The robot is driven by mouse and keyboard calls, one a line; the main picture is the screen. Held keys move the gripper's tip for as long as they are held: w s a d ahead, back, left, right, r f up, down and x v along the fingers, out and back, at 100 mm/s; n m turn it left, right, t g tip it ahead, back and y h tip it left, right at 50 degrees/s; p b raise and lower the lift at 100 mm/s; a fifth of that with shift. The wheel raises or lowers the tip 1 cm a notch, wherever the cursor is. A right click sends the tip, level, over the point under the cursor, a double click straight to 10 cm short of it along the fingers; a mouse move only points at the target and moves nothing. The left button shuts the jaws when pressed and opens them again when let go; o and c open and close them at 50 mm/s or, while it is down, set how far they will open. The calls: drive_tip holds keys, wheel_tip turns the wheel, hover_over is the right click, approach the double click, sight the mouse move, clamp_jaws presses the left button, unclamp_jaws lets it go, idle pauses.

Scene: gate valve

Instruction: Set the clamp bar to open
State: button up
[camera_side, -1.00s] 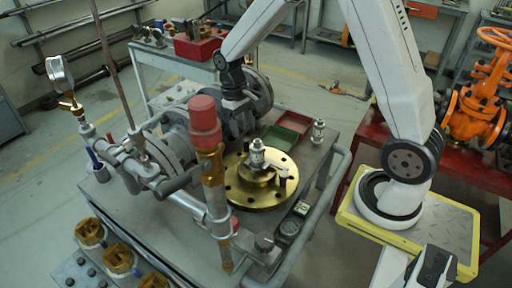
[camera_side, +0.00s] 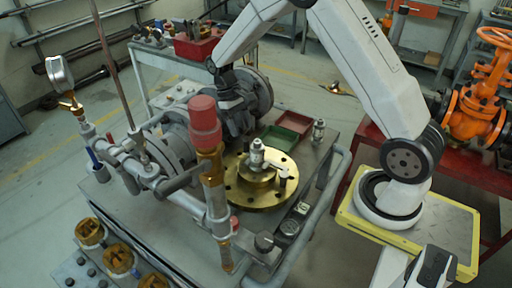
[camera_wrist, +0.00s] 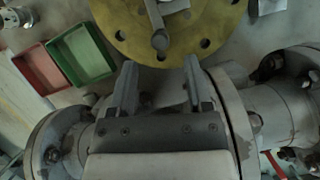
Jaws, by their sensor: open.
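A round brass flange (camera_side: 262,196) with bolt holes lies on the cart top, and its edge also shows in the wrist view (camera_wrist: 120,35). A small grey bar with a rounded end (camera_wrist: 156,28), which looks like the clamp bar, lies over the flange. In the side view a pale fitting (camera_side: 257,154) stands at the flange's middle with a short bar (camera_side: 283,178) beside it; I cannot tell its setting. My gripper (camera_wrist: 160,64) is open and empty, its fingers pointing at the flange's edge, apart from the bar. In the side view my gripper (camera_side: 228,97) is above the grey valve body, partly merged with it.
A grey flanged valve body (camera_wrist: 275,112) lies under my gripper. A red tray (camera_side: 292,122) and a green tray (camera_side: 279,138) sit behind the flange. A red-capped upright pipe (camera_side: 205,130) stands in front. A small metal fitting (camera_side: 319,131) stands at the cart's right.

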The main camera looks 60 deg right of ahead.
sight(246, 151)
drive_tip(key=shift+x, duration=3.1)
clamp_jaws()
drive_tip(key=shift+w+r, duration=0.1)
